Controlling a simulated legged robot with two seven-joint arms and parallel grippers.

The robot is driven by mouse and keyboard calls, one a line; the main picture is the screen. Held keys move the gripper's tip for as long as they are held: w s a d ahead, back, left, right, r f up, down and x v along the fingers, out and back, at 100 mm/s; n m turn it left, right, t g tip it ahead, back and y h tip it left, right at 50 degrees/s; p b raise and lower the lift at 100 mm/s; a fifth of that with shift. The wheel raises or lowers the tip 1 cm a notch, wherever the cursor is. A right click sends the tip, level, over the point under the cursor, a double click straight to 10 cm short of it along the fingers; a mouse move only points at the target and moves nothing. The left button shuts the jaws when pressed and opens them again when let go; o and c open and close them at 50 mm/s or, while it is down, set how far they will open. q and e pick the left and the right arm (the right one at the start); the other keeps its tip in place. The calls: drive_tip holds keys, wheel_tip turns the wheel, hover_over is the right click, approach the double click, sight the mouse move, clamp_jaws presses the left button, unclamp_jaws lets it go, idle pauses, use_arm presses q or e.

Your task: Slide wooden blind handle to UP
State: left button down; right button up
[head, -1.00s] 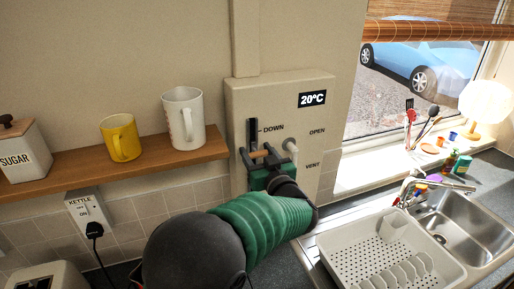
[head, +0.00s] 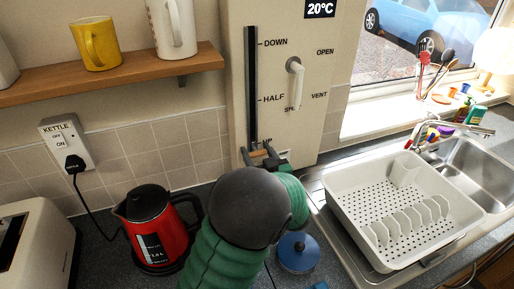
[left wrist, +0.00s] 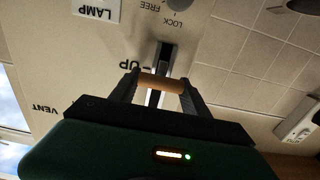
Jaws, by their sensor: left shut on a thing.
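The wooden blind handle (head: 262,153) is a short tan bar at the lower end of a dark vertical slot (head: 251,80) in the beige wall panel (head: 300,125). The slot is marked DOWN at the top, HALF lower and UP at the bottom. My left gripper (head: 263,158) is shut on the handle; its body hides part of the panel's bottom. In the left wrist view the handle (left wrist: 161,83) lies between the two dark fingers, close beside the UP label (left wrist: 131,65). My right gripper is not in view.
A white lever (head: 295,78) for OPEN and VENT is right of the slot. A shelf (head: 130,73) with mugs is at left.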

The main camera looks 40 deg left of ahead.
use_arm(q)
drive_tip(key=shift+d+f, duration=0.1)
drive_tip(key=shift+f, duration=0.2)
drive_tip(key=c, duration=0.5)
unclamp_jaws()
drive_tip(key=shift+d+r, duration=0.1)
drive_tip(key=v, duration=1.6)
drive_tip(key=shift+s+d+b, duration=0.2)
drive_tip(key=shift+d+b, duration=0.15)
drive_tip(key=shift+b, duration=0.05)
